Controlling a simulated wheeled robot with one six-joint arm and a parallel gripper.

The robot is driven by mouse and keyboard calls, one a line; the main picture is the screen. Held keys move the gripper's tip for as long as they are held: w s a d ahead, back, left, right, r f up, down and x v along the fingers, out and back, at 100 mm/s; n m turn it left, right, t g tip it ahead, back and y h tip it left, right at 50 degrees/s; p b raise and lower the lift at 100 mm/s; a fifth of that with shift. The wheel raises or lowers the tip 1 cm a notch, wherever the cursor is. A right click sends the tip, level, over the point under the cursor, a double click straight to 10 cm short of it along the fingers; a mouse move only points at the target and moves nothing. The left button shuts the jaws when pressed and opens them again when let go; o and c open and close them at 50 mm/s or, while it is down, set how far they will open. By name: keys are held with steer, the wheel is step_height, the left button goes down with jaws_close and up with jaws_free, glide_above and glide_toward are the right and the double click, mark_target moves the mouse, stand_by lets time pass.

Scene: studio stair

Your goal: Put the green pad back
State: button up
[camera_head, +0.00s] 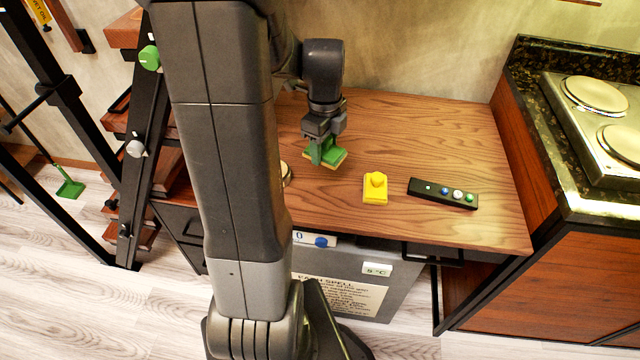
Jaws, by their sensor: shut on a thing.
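The green pad (334,156) has a tan underside and is at the left part of the wooden desk top. My gripper (325,150) points down and is shut on the green pad. One finger shows in front of the pad. I cannot tell whether the pad touches the desk or is slightly above it. No second view shows the far side of the grip.
A yellow block with a knob (375,188) and a black strip with coloured buttons (443,193) lie on the wooden desk (430,140). A round item (286,174) is partly hidden by my arm. A stove (600,110) stands right. The desk's back right is clear.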

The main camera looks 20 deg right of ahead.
mark_target(324, 184)
step_height(324, 184, down, 10)
steer(key=shift+b, duration=0.45)
steer(key=shift+f, duration=0.2)
steer(key=o, duration=0.9)
steer(key=shift+r, duration=0.1)
step_height(324, 184, up, 12)
steer(key=shift+r+p, duration=0.1)
steer(key=shift+p, duration=0.6)
